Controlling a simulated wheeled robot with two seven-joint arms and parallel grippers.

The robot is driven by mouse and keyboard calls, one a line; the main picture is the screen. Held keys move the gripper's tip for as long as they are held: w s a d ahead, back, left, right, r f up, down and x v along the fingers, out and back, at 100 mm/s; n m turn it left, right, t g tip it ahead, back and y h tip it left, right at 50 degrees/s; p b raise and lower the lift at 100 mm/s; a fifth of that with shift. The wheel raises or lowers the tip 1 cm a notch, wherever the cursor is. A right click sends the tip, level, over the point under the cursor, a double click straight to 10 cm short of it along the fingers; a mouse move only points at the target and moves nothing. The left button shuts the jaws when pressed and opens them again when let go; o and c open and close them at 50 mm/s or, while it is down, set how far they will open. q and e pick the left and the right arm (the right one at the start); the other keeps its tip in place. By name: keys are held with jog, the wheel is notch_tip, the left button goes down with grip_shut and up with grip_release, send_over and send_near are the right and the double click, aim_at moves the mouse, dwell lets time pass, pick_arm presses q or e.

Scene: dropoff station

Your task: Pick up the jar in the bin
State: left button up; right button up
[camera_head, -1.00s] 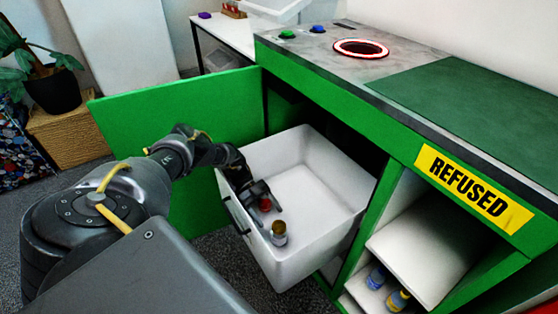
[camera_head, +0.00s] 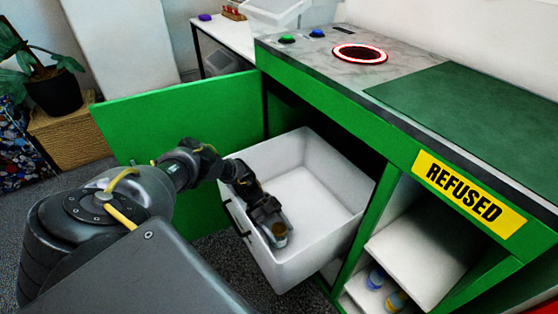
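The white bin (camera_head: 318,188) is pulled out of the green station. A small jar (camera_head: 280,231) with a brownish lid stands upright in the bin's near corner. My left gripper (camera_head: 277,225) is down in the bin, with its fingers at the jar, seemingly one on each side. I cannot tell whether the fingers press on the jar. Part of the jar is hidden by the gripper. My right gripper is not in view.
A green door (camera_head: 180,125) stands open left of the bin. The bin's walls surround the gripper closely at the near left. The rest of the bin floor is clear.

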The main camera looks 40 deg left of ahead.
pick_arm(q)
jog(key=c, duration=0.8)
